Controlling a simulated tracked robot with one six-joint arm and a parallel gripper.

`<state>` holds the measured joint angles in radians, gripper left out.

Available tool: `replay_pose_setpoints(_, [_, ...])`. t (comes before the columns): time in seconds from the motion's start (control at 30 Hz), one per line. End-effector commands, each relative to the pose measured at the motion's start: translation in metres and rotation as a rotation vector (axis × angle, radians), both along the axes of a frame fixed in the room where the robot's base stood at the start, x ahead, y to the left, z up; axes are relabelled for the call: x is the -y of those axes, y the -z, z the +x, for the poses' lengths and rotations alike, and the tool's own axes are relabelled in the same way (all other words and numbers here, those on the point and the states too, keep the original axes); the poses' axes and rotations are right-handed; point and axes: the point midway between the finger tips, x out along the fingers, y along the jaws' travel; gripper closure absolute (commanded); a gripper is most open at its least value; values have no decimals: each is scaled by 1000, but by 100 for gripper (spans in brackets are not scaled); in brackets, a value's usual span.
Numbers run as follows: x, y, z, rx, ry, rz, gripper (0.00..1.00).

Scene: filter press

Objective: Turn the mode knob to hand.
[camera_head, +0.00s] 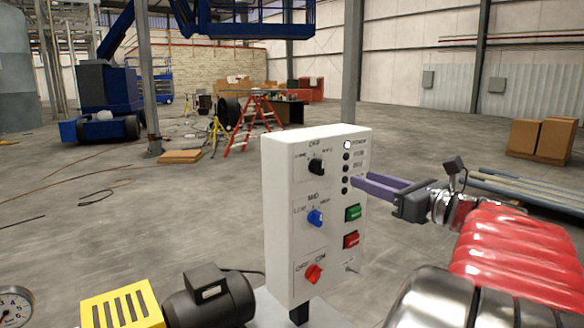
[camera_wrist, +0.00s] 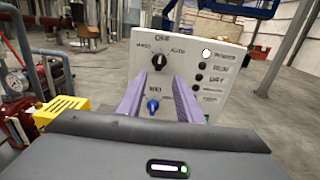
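The white control panel (camera_head: 280,215) stands upright on a post. Its black knob (camera_head: 316,167) is at the top, under an OFF label with smaller labels to each side. In the wrist view the black knob (camera_wrist: 160,62) has a label on its left that looks like HAND and AUTO on its right; its grip looks roughly upright, towards OFF. My gripper (camera_head: 362,181) is at the panel's right side in the head view. In the wrist view its two purple fingers (camera_wrist: 159,85) are apart and empty, pointing at the panel, with the black knob beyond and between their tips. No contact shows.
Below are a blue knob (camera_head: 316,218), a red knob (camera_head: 314,273), a green button (camera_head: 353,213), a red button (camera_head: 351,240) and a small toggle (camera_head: 351,266). The top lamp (camera_head: 347,145) is white. A dark motor (camera_head: 210,298) and yellow guard (camera_head: 122,305) stand at lower left.

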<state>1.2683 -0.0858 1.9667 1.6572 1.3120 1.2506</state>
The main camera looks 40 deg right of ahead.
Motion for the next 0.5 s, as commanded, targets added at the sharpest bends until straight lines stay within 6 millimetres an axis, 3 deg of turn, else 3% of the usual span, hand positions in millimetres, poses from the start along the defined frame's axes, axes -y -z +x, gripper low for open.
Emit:
replay_pose_setpoints(0.27, [-1, 0, 14, -1, -2, -1, 67])
replay_pose_setpoints(0.5, [-2, 1, 44, -1, -2, 0, 67])
